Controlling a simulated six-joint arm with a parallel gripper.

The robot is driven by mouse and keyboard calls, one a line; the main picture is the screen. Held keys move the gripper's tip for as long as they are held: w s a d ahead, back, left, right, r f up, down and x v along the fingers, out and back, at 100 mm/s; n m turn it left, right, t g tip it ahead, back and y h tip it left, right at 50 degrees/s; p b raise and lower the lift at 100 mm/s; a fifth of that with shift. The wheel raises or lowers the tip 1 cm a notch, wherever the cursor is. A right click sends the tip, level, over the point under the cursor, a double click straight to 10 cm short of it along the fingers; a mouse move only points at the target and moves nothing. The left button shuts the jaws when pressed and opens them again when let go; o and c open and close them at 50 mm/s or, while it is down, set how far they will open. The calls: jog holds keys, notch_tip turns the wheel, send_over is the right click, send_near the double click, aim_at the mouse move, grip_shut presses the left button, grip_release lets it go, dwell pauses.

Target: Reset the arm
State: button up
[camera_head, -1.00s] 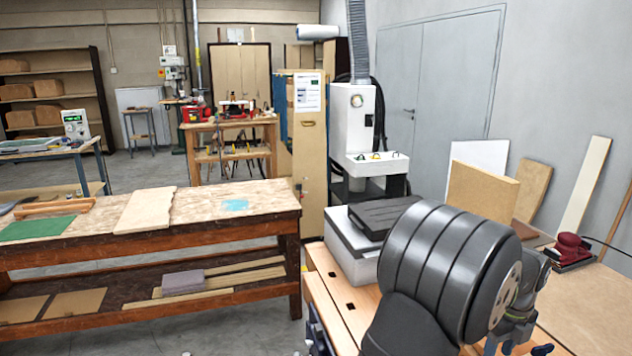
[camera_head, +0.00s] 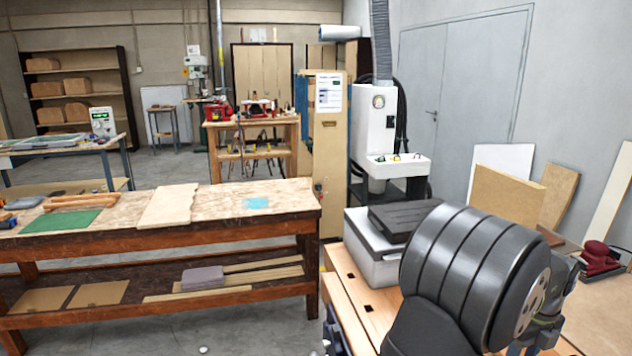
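My arm shows at the lower right as a large dark grey ribbed link with a round end cap and smaller grey joints beyond it. It stands in front of the wooden workbench (camera_head: 352,296). The fingertips of my gripper do not show in this view, so I cannot see whether it is open or holds anything.
A grey and white case (camera_head: 372,245) with a black lid piece (camera_head: 405,218) sits on the bench beside my arm. A long wooden table (camera_head: 190,222) stands at left, with floor between.

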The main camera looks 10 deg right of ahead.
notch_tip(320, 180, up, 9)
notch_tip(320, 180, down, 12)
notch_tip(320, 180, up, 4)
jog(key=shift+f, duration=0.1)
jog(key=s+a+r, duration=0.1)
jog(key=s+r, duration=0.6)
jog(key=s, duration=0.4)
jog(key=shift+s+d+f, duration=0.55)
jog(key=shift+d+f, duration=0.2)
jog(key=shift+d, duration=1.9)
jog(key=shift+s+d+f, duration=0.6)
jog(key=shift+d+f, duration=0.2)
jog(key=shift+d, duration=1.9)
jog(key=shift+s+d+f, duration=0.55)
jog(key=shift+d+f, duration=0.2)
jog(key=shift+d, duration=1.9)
